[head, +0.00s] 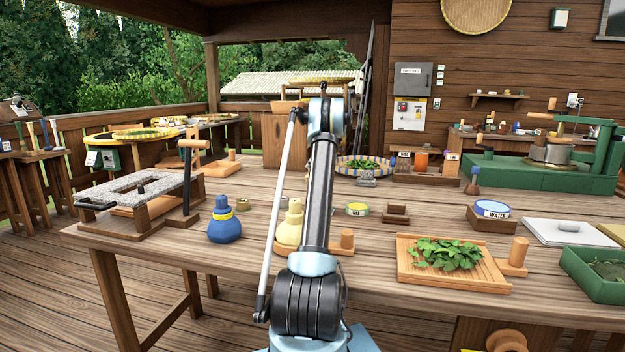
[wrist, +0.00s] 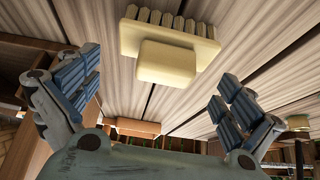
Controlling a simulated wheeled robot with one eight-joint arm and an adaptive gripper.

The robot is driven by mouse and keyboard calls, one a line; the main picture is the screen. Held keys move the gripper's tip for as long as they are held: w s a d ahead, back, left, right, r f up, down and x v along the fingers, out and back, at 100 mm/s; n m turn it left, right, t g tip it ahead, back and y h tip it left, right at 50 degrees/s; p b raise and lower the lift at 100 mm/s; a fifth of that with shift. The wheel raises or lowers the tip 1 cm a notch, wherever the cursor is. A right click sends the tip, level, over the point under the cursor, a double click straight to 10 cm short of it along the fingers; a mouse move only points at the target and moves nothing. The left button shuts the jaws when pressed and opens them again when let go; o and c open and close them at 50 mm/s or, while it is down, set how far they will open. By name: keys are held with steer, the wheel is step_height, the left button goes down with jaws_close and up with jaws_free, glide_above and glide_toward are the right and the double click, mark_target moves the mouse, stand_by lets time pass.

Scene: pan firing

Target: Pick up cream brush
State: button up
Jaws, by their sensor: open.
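The cream brush (wrist: 168,40) shows in the wrist view at the upper middle. It has a blocky cream body and a row of short, thick bristles along its upper edge in the picture. It appears to lie on the wooden plank tabletop. My gripper (wrist: 155,95) is open, with its blue-padded fingers spread wide left and right. The brush shows beyond the fingertips, roughly centred between them, and nothing is held. In the head view my arm rises in the middle and hides what is behind it; I cannot make out the brush or the fingers there.
A stone-topped stand (head: 140,190) is left. A water bowl (head: 492,210) and green box (head: 590,288) are right.

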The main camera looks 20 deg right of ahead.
steer(key=shift+s+x, duration=0.2)
steer(key=shift+x, duration=2.55)
steer(key=c, duration=0.8)
